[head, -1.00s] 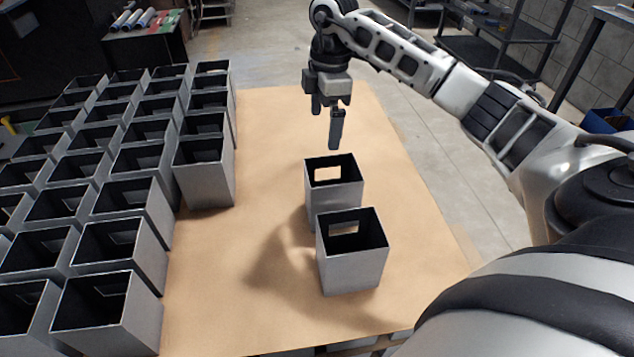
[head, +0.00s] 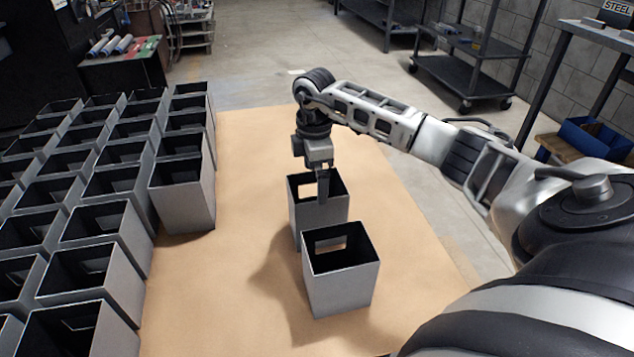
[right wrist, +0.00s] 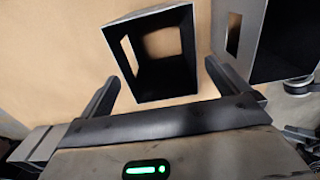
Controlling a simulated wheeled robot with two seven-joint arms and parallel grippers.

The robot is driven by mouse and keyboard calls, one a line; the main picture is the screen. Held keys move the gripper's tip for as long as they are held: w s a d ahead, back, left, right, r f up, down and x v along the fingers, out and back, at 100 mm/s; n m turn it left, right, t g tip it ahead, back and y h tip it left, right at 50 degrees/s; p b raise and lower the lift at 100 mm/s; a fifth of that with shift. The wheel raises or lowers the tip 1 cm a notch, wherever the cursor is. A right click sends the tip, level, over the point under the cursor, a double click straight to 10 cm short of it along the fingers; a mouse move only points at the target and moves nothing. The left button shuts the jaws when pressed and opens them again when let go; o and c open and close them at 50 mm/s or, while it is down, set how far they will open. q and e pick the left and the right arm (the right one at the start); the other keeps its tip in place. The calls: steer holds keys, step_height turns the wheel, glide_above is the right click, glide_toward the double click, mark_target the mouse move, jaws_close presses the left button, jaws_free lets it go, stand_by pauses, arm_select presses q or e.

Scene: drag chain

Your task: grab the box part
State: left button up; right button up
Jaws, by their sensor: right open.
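Two grey, open-topped box parts with a rectangular window in one wall stand upright on the brown table. The farther box part (head: 335,209) is just behind the nearer box part (head: 342,291). My right gripper (head: 323,192) is open, pointing down at the farther box part, and partly covers its opening. In the right wrist view my right gripper's fingers (right wrist: 160,85) spread either side of one box part (right wrist: 178,82), with no grip on it. Another box part (right wrist: 262,65) is at the right there. My left gripper is out of view.
Rows of similar grey boxes (head: 185,200) fill the table's left side. The brown table top (head: 250,140) is clear between them and the two box parts, and behind. Dark carts (head: 470,65) stand beyond the table on the floor.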

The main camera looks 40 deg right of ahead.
mark_target(317, 210)
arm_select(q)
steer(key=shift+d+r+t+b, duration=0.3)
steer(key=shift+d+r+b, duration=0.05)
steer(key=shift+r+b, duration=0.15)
arm_select(e)
steer(key=f, duration=0.4)
steer(key=shift+d+f, duration=0.15)
steer(key=shift+d, duration=0.1)
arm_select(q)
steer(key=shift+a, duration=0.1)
arm_select(e)
steer(key=shift+f, duration=0.1)
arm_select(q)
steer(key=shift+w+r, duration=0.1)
arm_select(e)
steer(key=shift+f, duration=0.15)
steer(key=c, duration=1.5)
